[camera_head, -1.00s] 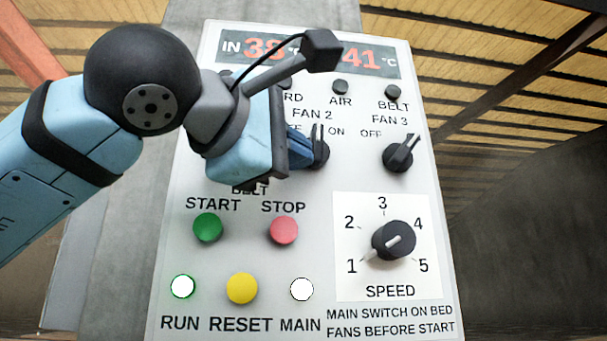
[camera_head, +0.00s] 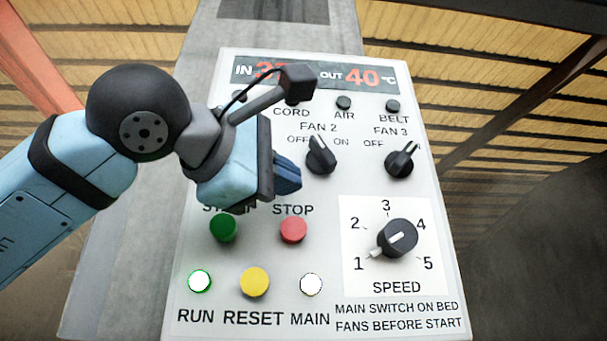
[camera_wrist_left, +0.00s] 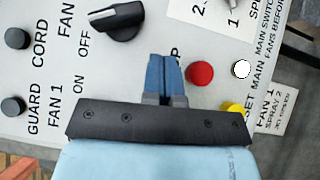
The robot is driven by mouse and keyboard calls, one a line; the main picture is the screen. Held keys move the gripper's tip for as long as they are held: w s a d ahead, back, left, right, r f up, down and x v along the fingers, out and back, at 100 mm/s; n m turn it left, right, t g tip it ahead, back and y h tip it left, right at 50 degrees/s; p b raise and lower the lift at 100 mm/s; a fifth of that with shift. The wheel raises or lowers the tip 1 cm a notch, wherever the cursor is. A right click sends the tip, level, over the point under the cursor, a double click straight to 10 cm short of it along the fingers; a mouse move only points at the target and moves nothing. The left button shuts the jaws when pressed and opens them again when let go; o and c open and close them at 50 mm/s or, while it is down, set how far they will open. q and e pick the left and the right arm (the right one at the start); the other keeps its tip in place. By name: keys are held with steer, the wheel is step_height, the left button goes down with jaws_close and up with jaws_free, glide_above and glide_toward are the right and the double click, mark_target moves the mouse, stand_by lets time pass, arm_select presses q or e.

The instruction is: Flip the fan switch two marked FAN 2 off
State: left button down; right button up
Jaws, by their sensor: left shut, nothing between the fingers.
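The FAN 2 switch (camera_head: 321,155) is a black rotary knob on the pale control panel (camera_head: 255,325). Its pointer tilts up and left, toward the OFF mark. It also shows in the left wrist view (camera_wrist_left: 122,22), at the upper left of the fingers. My left gripper (camera_head: 290,178) is shut and empty, just left of and below the knob and apart from it. Its blue fingers (camera_wrist_left: 166,74) are together in the left wrist view. The gripper and arm hide the FAN 1 area in the head view. My right gripper is not in view.
The FAN 3 knob (camera_head: 401,160) is to the right, its pointer tilted up and right. Below are the green START button (camera_head: 223,228), red STOP button (camera_head: 293,229), yellow RESET button (camera_head: 254,281) and SPEED dial (camera_head: 397,238). The RUN lamp (camera_head: 199,281) glows.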

arm_select(q)
steer(key=s+a+f+p, duration=0.2)
steer(key=s+a+f, duration=0.1)
steer(key=s+a, duration=0.3)
steer(key=shift+s+a+f+p, duration=0.15)
steer(key=shift+s+f+p, duration=0.15)
steer(key=shift+s, duration=0.35)
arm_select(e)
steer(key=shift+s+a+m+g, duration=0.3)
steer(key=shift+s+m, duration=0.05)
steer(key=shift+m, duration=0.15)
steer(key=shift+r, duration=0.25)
